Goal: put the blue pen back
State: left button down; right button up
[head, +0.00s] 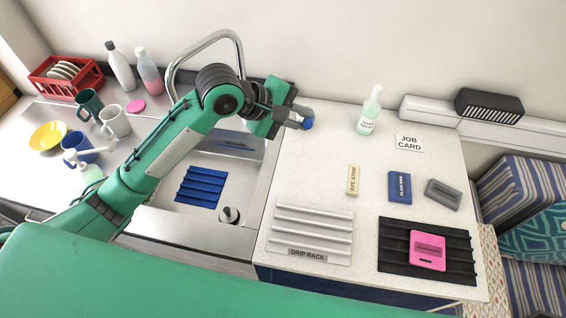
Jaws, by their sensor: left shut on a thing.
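My left gripper (298,117) is over the back left part of the white counter, just right of the sink. It is shut on a small blue thing (308,124), of which only a rounded blue end shows past the fingers. This may be the blue pen, but its full shape is hidden by the gripper. No other pen can be made out on the counter. My right gripper is not in view.
On the counter (310,180) lie a grey drip rack (312,219), a black ribbed mat (394,242) with a pink item (427,250), a tape strip (353,180), a blue packet (400,187) and a grey block (443,195). A soap bottle (368,116) stands behind. A tap (213,36) arches over the sink.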

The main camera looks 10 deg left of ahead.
pick_arm(q)
notch_tip(320, 180, down, 19)
jog(key=p, duration=0.3)
jog(key=shift+s+f, duration=0.1)
jog(key=shift+f, duration=0.25)
jog(key=shift+d, duration=0.1)
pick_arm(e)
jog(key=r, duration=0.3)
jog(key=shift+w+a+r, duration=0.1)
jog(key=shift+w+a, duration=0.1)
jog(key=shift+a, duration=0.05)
pick_arm(q)
jog(key=c, duration=1.3)
grip_release()
jog(key=shift+f, duration=0.1)
jog(key=shift+c, duration=0.2)
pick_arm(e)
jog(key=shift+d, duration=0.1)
